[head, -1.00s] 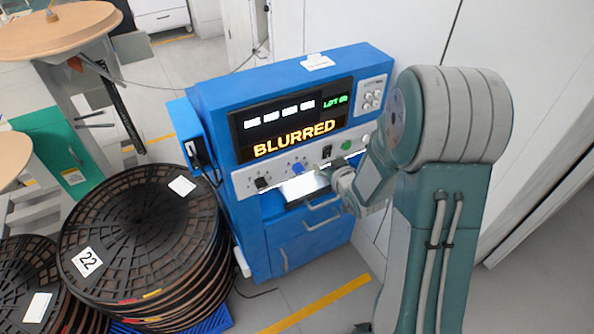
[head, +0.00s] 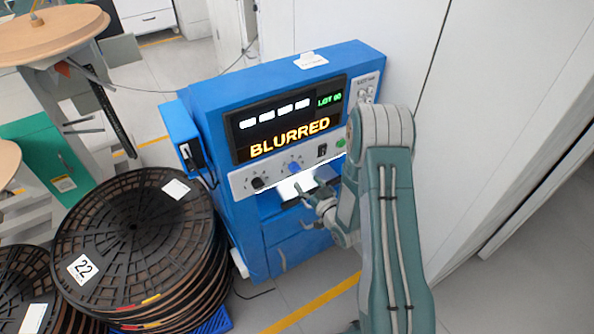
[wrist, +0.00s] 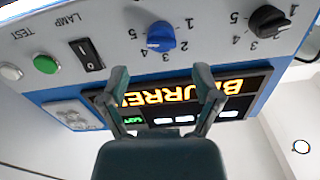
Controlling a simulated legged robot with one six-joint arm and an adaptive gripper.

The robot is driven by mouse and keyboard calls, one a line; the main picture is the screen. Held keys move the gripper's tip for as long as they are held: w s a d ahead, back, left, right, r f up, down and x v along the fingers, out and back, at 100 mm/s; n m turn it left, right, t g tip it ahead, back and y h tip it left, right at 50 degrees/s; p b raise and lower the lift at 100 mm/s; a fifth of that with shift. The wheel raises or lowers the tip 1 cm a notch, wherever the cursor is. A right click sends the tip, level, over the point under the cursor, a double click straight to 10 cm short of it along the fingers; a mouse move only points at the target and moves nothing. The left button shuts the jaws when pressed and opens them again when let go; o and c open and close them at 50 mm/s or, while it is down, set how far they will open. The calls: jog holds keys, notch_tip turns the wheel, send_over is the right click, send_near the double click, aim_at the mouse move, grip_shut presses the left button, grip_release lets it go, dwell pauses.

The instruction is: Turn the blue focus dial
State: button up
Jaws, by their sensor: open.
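The blue focus dial (head: 294,167) is on the white control panel of the blue machine, between a black dial and a black rocker switch. In the wrist view the blue dial (wrist: 160,36) shows upside down, with numbers around it. My gripper (head: 313,192) is below and in front of the panel in the head view. In the wrist view my gripper (wrist: 161,78) has its two fingers spread apart with nothing between them. It is apart from the dial. The display (head: 290,120) reads BLURRED in orange.
A black dial (head: 258,183), a rocker switch (head: 322,150) and a green button (head: 341,143) share the panel (head: 240,184). A blue box (head: 184,133) juts from the machine's left side. Stacked black reels (head: 135,240) stand at left. Floor in front is free.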

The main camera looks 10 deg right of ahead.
aim_at(297, 171)
jog(key=x, duration=0.6)
jog(key=shift+a, duration=0.1)
jog(key=shift+s, duration=0.1)
grip_shut()
